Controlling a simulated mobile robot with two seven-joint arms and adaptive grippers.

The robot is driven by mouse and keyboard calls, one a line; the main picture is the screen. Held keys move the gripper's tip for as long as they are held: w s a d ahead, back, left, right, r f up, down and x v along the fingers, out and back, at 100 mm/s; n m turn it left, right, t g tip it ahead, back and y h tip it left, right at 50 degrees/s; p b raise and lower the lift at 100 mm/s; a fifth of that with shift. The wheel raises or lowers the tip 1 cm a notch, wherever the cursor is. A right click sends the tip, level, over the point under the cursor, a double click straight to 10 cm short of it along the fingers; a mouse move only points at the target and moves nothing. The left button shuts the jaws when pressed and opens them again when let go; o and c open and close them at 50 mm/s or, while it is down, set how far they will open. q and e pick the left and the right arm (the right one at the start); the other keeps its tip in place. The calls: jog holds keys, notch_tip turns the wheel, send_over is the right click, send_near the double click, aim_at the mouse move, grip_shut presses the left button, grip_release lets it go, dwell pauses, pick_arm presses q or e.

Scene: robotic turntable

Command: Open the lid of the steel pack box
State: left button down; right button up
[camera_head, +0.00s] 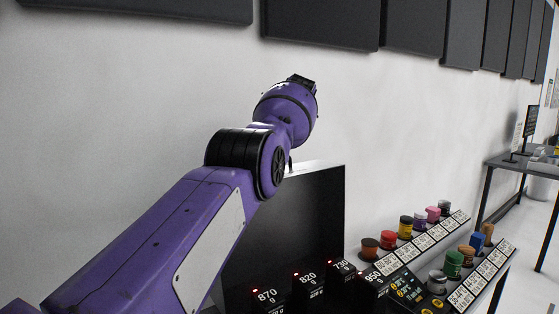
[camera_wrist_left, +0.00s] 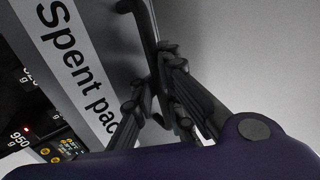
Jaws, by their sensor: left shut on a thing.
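The steel pack box's lid shows in the head view as a dark upright panel (camera_head: 315,220) with a pale top edge. In the left wrist view, a grey steel face (camera_wrist_left: 112,30) carries a white label (camera_wrist_left: 75,50) reading "Spent pac…", cut off by the fingers. A black bar handle (camera_wrist_left: 148,30) stands beside it. My left gripper (camera_wrist_left: 157,78) is shut on this handle. In the head view my purple left arm reaches over the panel's top edge and hides the fingers. My right gripper is not in view.
Displays such as 870 g (camera_head: 267,296) and 820 g (camera_head: 308,278) stand before the panel. Right of them are a small control screen (camera_head: 407,288) and racks of coloured jars (camera_head: 388,239). A white wall (camera_head: 120,90) is behind; a desk (camera_head: 528,165) stands far right.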

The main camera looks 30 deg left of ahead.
pick_arm(q)
jog(key=shift+w+a+r, duration=0.25)
jog(key=shift+r, duration=0.3)
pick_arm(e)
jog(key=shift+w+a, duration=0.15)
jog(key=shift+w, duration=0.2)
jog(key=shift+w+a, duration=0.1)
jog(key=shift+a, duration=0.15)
pick_arm(q)
jog(key=c, duration=2.1)
grip_release()
jog(key=shift+s+f, duration=0.1)
jog(key=shift+f, duration=0.4)
